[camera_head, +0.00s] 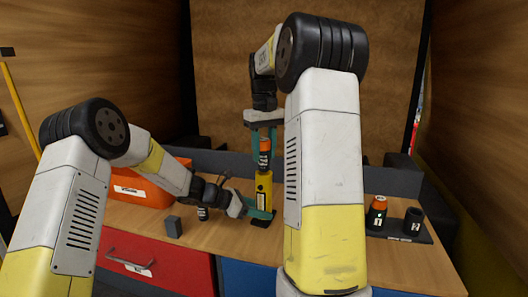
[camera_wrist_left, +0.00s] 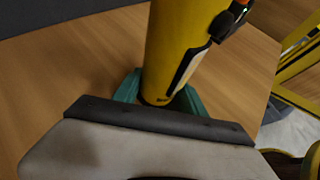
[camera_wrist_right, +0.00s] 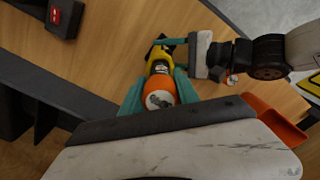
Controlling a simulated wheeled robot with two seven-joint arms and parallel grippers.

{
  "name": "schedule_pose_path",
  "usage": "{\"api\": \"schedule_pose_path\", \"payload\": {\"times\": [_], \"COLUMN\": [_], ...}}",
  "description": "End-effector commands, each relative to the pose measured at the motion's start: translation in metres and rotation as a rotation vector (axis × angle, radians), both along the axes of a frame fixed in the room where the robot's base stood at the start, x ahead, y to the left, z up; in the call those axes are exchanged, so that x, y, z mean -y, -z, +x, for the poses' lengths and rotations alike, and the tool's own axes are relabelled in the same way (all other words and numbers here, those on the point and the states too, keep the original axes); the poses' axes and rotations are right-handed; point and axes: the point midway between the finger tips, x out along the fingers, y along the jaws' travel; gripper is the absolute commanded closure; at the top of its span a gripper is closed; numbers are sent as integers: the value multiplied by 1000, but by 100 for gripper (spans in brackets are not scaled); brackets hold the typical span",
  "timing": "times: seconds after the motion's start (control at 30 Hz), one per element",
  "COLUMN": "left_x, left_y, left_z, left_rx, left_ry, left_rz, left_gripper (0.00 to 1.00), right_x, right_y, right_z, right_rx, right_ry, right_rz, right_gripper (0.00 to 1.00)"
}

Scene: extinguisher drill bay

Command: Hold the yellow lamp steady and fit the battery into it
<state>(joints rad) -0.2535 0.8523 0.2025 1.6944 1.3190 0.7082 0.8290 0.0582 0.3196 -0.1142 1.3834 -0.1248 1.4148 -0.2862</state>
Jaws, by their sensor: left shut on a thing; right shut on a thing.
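The yellow lamp (camera_head: 264,188) stands upright on the bench. My left gripper (camera_head: 262,214) is shut around its lower body, and its teal fingers (camera_wrist_left: 158,92) show on both sides of the lamp (camera_wrist_left: 182,45) in the left wrist view. My right gripper (camera_head: 263,137) points down above the lamp, shut on an orange and black battery (camera_head: 265,152). In the right wrist view the battery (camera_wrist_right: 160,94) is between the fingers, in line with the lamp (camera_wrist_right: 160,62). The battery's lower end is at the lamp's top; I cannot tell whether it is inside.
A black charger (camera_head: 398,237) at the right holds another orange battery (camera_head: 377,211) and has a dark socket (camera_head: 413,219). An orange box (camera_head: 142,189) stands at the back left. A small grey block (camera_head: 174,227) is near the front edge, above a red drawer (camera_head: 150,262).

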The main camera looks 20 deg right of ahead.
Motion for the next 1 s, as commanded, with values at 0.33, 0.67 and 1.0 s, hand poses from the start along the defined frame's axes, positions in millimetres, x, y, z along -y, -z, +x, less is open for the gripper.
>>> {"api": "schedule_pose_path", "payload": {"times": [0.33, 0.67, 1.0], "left_x": [0, 0, 0], "left_y": [0, 0, 0], "left_z": [1, 0, 0], "left_rx": [0, 0, 0], "left_ry": [-1, -1, -1], "left_rz": [0, 0, 0], "left_gripper": [74, 74, 74], "right_x": [0, 0, 0], "right_y": [0, 1, 9], "right_z": [0, 0, 0], "right_rx": [1, 0, -1], "right_ry": [0, 0, 0], "right_rz": [0, 0, 0], "right_gripper": [100, 100, 100]}}
